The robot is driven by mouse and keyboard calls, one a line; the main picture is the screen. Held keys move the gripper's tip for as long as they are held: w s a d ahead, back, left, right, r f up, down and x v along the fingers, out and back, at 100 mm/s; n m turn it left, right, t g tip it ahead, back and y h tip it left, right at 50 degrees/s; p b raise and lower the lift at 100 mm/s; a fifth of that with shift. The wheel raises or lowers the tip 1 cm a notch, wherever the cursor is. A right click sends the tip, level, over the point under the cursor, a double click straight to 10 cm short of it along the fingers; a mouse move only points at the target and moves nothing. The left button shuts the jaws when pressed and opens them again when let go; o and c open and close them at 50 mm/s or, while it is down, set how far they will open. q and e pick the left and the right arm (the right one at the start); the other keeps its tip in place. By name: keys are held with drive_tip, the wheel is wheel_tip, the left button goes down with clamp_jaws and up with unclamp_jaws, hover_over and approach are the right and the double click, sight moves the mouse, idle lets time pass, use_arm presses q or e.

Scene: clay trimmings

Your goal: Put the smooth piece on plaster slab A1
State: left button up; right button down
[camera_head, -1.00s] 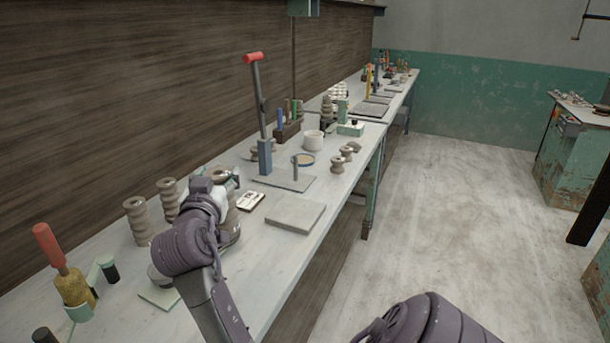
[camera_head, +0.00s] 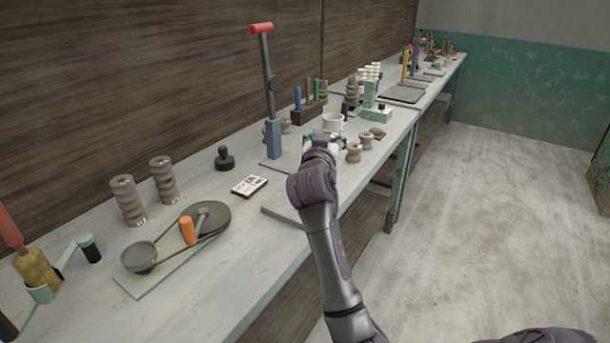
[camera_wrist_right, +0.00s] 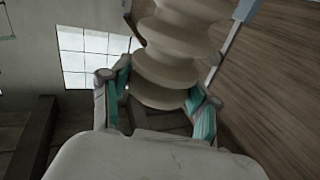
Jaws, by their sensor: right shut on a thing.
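My right gripper (camera_head: 326,143) is over the back edge of a grey slab (camera_head: 283,212) on the bench, which my arm partly covers. In the right wrist view the gripper (camera_wrist_right: 157,105) is shut on a pale, ribbed clay piece (camera_wrist_right: 170,60) with rounded, even-looking rings. In the head view the wrist mostly hides that piece. I cannot read an A1 mark on the slab. Two other ribbed clay pieces stand at the left, one (camera_head: 128,200) in front of the other (camera_head: 164,180). My left gripper is not in view.
A blue lever press (camera_head: 273,138) stands behind the slab. Small clay spools (camera_head: 354,153) sit to the right of my gripper. A printed card (camera_head: 249,186), a black knob (camera_head: 225,158) and a board with a dark disc (camera_head: 209,216) lie to the left.

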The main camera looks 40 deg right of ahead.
drive_tip(key=w+a+f, duration=0.3)
drive_tip(key=w+f, duration=0.5)
drive_tip(key=f, duration=0.1)
drive_tip(key=shift+w, duration=0.3)
drive_tip(key=shift+f, duration=0.1)
drive_tip(key=shift+f, duration=0.1)
drive_tip(key=shift+c, duration=1.3)
unclamp_jaws()
drive_tip(key=shift+s+f, duration=0.1)
